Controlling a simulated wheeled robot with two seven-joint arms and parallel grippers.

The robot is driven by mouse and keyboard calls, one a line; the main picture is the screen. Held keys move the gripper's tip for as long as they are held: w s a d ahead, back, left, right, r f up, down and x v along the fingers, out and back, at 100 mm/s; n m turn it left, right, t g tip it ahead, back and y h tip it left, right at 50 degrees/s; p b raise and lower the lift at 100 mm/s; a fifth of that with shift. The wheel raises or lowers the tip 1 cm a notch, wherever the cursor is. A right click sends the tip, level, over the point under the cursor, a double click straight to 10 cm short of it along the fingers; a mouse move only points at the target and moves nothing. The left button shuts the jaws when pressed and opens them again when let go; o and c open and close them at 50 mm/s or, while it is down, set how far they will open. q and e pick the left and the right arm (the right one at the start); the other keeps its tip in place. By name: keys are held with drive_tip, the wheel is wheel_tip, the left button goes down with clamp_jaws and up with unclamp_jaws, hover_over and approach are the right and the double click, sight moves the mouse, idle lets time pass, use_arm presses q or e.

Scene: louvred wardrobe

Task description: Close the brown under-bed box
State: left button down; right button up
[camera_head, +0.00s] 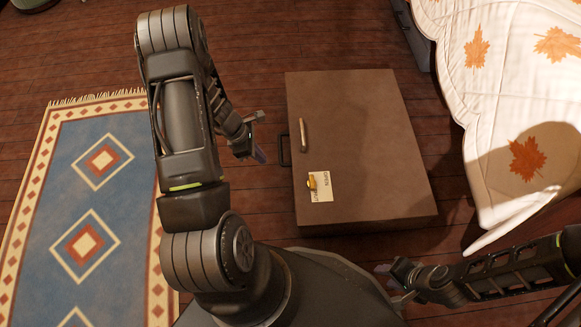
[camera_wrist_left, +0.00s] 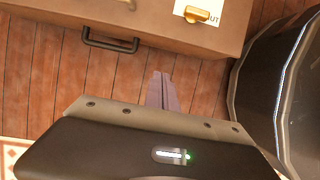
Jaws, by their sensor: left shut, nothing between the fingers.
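The brown under-bed box (camera_head: 365,130) lies on the floor in the middle of the head view. Its top looks flat and down, with no gap that I can make out. A tan handle (camera_head: 303,135) is on top. A dark handle (camera_head: 284,150) is on the box's left side, and also shows in the left wrist view (camera_wrist_left: 110,42). My left gripper (camera_head: 258,138) is shut and empty, left of the box, apart from it. My right gripper (camera_head: 392,282) is near the box's front right; its jaw opening is unclear.
A bed with a white leaf-patterned cover (camera_head: 525,90) stands at the right, its cover hanging near the box. A blue patterned rug (camera_head: 75,220) lies at the left. Bare wooden floor (camera_head: 245,45) surrounds the box. A dark object (camera_head: 410,30) is partly under the bed.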

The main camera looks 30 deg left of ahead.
use_arm(q)
drive_tip(key=shift+f, duration=0.1)
drive_tip(key=w+d+f+b, duration=0.4)
drive_tip(key=d+f+b, duration=0.1)
drive_tip(key=f, duration=0.4)
drive_tip(key=shift+w+d, duration=0.3)
drive_tip(key=shift+d, duration=0.25)
